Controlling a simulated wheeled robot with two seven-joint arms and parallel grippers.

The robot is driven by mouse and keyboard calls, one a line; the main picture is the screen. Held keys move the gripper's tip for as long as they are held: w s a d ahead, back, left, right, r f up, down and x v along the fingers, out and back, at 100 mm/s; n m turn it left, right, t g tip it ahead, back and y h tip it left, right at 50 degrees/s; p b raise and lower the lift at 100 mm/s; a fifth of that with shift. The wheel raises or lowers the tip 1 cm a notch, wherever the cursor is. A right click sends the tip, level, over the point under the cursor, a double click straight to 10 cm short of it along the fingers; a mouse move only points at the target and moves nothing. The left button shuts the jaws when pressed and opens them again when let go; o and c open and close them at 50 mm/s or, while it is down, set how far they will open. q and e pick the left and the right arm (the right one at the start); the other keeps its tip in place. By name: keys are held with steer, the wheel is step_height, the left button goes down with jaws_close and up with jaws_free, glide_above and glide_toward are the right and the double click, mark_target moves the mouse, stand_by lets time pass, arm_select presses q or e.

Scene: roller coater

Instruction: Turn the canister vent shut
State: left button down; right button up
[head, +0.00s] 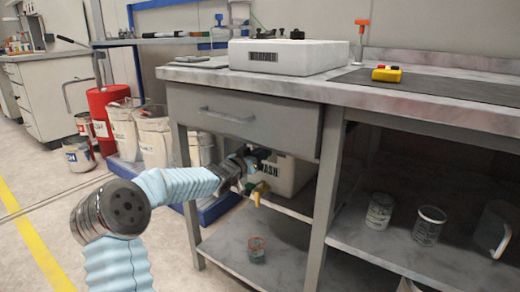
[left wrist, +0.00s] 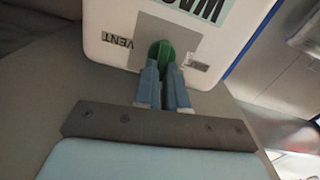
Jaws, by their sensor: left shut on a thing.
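The canister (head: 289,174) is a white container marked "WASH", on the shelf under the workbench drawer. In the left wrist view its white face (left wrist: 112,22) carries a "VENT" label, and a green vent knob (left wrist: 161,50) sits on a grey plate there. My left gripper (head: 250,160) reaches in under the drawer at the canister. In the left wrist view, the left gripper's two fingers (left wrist: 169,72) are closed on the green knob. The knob is hidden by the gripper in the head view. A yellow tap (head: 259,190) sticks out low on the canister. My right gripper is not in view.
The drawer (head: 243,119) hangs just above my left gripper. A table leg (head: 327,190) stands to its right. A small cup (head: 257,250) sits on the lower shelf below the tap. Cans (head: 380,211) stand on the right shelf.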

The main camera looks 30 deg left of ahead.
arm_select(q)
steer(key=shift+a+f+n+p, duration=0.15)
steer(key=shift+f+n+p, duration=0.05)
steer(key=shift+n+p, duration=2.2)
steer(key=shift+a+f+n+p, duration=0.2)
steer(key=shift+n+p, duration=1.6)
steer(key=shift+n, duration=1.2)
steer(key=shift+a+f+n+p, duration=0.1)
steer(key=shift+f+n+p, duration=0.1)
steer(key=shift+n+p, duration=2.2)
steer(key=shift+n+b, duration=0.3)
steer(key=shift+n, duration=0.2)
steer(key=c, duration=1.2)
jaws_free()
steer(key=s+a, duration=0.1)
steer(key=s, duration=1.2)
steer(key=shift+s, duration=0.4)
